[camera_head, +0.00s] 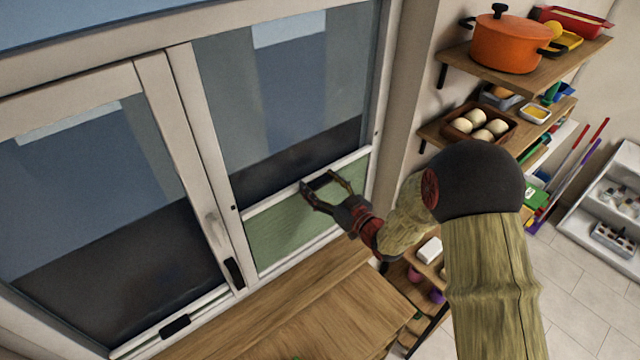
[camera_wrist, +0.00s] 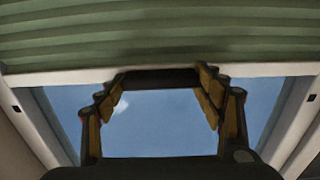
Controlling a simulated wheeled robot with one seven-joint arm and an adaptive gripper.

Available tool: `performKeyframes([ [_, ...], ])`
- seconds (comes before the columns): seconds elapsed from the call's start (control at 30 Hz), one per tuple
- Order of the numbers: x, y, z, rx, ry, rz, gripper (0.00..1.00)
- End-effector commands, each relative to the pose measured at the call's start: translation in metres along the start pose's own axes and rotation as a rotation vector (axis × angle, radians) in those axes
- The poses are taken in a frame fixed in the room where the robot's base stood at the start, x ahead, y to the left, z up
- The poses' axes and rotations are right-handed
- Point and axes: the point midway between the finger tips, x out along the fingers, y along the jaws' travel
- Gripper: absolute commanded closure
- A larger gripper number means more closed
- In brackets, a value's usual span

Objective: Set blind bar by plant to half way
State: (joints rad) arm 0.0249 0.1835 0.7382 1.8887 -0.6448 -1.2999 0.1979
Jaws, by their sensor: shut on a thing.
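In the right window pane, a green pleated blind (camera_head: 285,232) covers the lower part, from the bottom frame up to a pale blind bar (camera_head: 268,205). The bar stands well below the middle of the pane. In the wrist view the green pleats (camera_wrist: 160,35) and the bar (camera_wrist: 50,77) show, with a black handle (camera_wrist: 160,79) at the bar's middle. My gripper (camera_head: 320,182) is at this handle, its fingers shut on it from both sides. The left pane has another bar at its bottom, with a black handle (camera_head: 174,326). I cannot clearly make out a plant.
A wooden worktop (camera_head: 290,310) lies under the window. A black window latch (camera_head: 233,272) sits on the frame left of the green blind.

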Motion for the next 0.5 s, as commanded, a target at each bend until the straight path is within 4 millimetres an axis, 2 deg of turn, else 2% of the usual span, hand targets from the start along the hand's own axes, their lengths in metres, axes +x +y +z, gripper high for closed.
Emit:
performKeyframes([
  [0.03,0.003,0.001,-0.012,-0.007,0.012,-0.001,0.78],
  [0.3,0.002,0.001,-0.051,-0.008,0.012,-0.001,0.78],
  [0.5,0.002,0.001,-0.059,-0.006,0.01,-0.001,0.78],
])
